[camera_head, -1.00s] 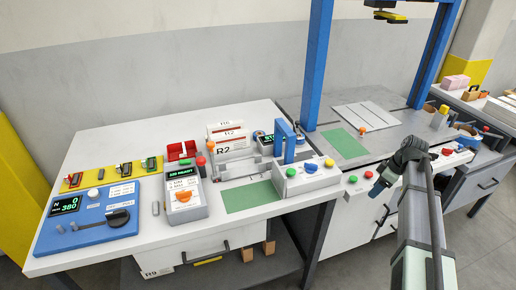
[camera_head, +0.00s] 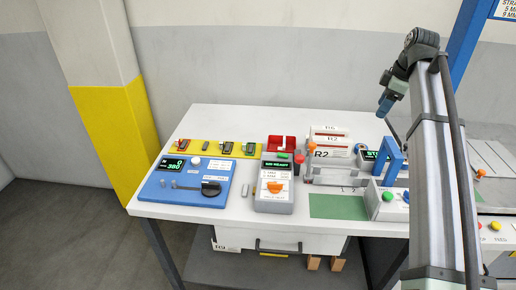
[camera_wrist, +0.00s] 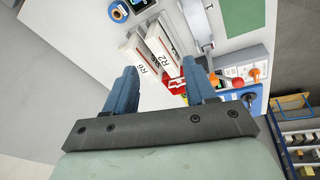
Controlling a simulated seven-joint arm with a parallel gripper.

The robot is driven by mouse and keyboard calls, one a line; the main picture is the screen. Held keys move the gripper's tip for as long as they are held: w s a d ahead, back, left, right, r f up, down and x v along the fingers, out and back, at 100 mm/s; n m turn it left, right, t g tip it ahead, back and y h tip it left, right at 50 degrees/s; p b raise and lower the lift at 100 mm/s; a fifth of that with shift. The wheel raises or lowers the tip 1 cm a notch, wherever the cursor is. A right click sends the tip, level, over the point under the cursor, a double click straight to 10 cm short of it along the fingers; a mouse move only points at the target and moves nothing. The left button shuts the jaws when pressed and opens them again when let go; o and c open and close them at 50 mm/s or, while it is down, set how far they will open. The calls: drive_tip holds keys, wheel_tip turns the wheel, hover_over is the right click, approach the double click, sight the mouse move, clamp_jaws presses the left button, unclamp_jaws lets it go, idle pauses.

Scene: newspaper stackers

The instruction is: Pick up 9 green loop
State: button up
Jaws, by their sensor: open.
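The yellow strip (camera_head: 214,144) at the back left of the white table carries several small dark holders with coloured parts. A small green part (camera_head: 249,148) shows at its right end; I cannot tell whether it is the green loop, nor read a 9 on it. My gripper (camera_head: 385,103) is raised in the air at the right, apart from the strip. In the wrist view, its two blue fingers (camera_wrist: 162,82) are spread with nothing held between them.
A blue scale (camera_head: 185,182), a grey device with an orange knob (camera_head: 273,190) and a red holder (camera_head: 280,143) stand on the table. White R2 and R6 boxes (camera_head: 328,143) and a blue-framed machine (camera_head: 390,160) stand farther right. Bare white tabletop (camera_head: 240,117) lies behind the strip.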

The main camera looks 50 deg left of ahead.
drive_tip(key=s+a+f+m+h, duration=0.1)
drive_tip(key=s+a+f+m, duration=0.2)
drive_tip(key=s+a+m, duration=0.6)
drive_tip(key=s+a+f+m, duration=0.25)
drive_tip(key=a+m, duration=0.45)
drive_tip(key=a, duration=0.6)
drive_tip(key=s+a+f+m+h, duration=0.1)
drive_tip(key=s+a+f+m, duration=0.3)
drive_tip(key=a+m, duration=0.55)
drive_tip(key=s+a+f+m+h, duration=0.1)
drive_tip(key=s+a+f+m, duration=0.2)
drive_tip(key=s+a+m, duration=0.5)
drive_tip(key=shift+n+g, duration=0.3)
drive_tip(key=shift+n, duration=0.35)
drive_tip(key=f, duration=0.2)
drive_tip(key=a+f, duration=0.1)
drive_tip(key=f, duration=0.5)
drive_tip(key=shift+s+a+f, duration=0.1)
drive_tip(key=shift+s+a, duration=0.1)
drive_tip(key=shift+s, duration=0.1)
drive_tip(key=shift+w+d+f, duration=0.1)
drive_tip(key=shift+w+f, duration=0.1)
drive_tip(key=shift+f, duration=1.1)
drive_tip(key=shift+w+d+f, duration=0.1)
drive_tip(key=shift+w+f, duration=0.05)
drive_tip(key=shift+f, duration=1.15)
drive_tip(key=shift+c, duration=0.4)
clamp_jaws()
